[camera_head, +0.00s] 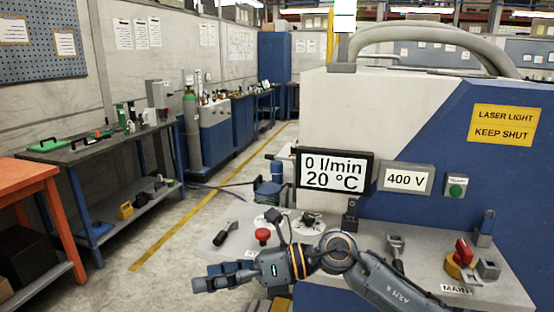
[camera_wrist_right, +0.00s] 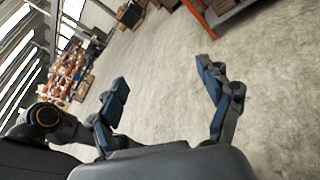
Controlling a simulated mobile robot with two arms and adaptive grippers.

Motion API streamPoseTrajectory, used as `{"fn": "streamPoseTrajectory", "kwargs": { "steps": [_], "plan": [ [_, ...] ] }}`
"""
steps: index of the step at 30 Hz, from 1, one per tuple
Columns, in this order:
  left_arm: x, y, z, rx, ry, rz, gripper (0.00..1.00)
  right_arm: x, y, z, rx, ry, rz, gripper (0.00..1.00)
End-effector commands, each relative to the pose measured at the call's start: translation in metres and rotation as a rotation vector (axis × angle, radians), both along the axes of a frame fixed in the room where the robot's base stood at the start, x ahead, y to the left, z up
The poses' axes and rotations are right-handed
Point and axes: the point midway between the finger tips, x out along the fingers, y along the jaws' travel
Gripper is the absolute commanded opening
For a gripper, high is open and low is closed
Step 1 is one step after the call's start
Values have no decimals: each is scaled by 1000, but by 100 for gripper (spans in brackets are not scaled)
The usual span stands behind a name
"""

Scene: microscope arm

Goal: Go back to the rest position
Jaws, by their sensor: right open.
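My right arm (camera_head: 345,258) reaches across the lower part of the head view from the lower right, in front of a machine's ledge. My right gripper (camera_head: 218,278) points left and appears to be over the floor. In the right wrist view its two blue-padded fingers (camera_wrist_right: 164,80) are spread wide, with only bare concrete floor between them. It holds nothing. My left gripper is in neither view.
A white and blue machine (camera_head: 420,130) stands close on the right, its ledge (camera_head: 500,290) behind my right arm. A red emergency button (camera_head: 262,235) shows just above the gripper. An orange table (camera_head: 30,178) stands left. The aisle floor (camera_head: 150,215) between is clear.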

Motion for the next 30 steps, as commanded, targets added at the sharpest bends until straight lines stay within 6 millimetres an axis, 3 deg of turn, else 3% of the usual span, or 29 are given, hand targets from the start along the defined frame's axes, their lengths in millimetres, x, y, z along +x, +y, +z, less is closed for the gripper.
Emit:
{"fn": "streamPoseTrajectory", "kwargs": {
  "steps": [2,6,8,10,14,17,21,24,27,28,30],
  "plan": [
    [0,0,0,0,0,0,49,-4,6,26,253,176,-100,79],
    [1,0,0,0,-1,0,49,19,-27,57,644,522,-330,79],
    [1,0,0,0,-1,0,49,34,-53,56,791,684,-444,79],
    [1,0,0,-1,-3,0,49,51,-90,40,946,878,-589,79],
    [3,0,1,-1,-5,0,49,65,-163,-23,1181,1243,-883,79],
    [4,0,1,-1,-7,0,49,54,-208,-83,1300,1492,-1102,79],
    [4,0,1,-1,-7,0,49,10,-257,-168,1401,1802,-1409,79],
    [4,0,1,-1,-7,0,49,-36,-281,-219,1430,1992,-1624,79],
    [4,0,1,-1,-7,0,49,-80,-295,-254,1429,2132,-1805,79],
    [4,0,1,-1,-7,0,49,-92,-298,-262,-1386,-2107,1800,79],
    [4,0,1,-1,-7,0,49,-119,-304,-276,-1289,-2039,1780,79]
  ]
}}
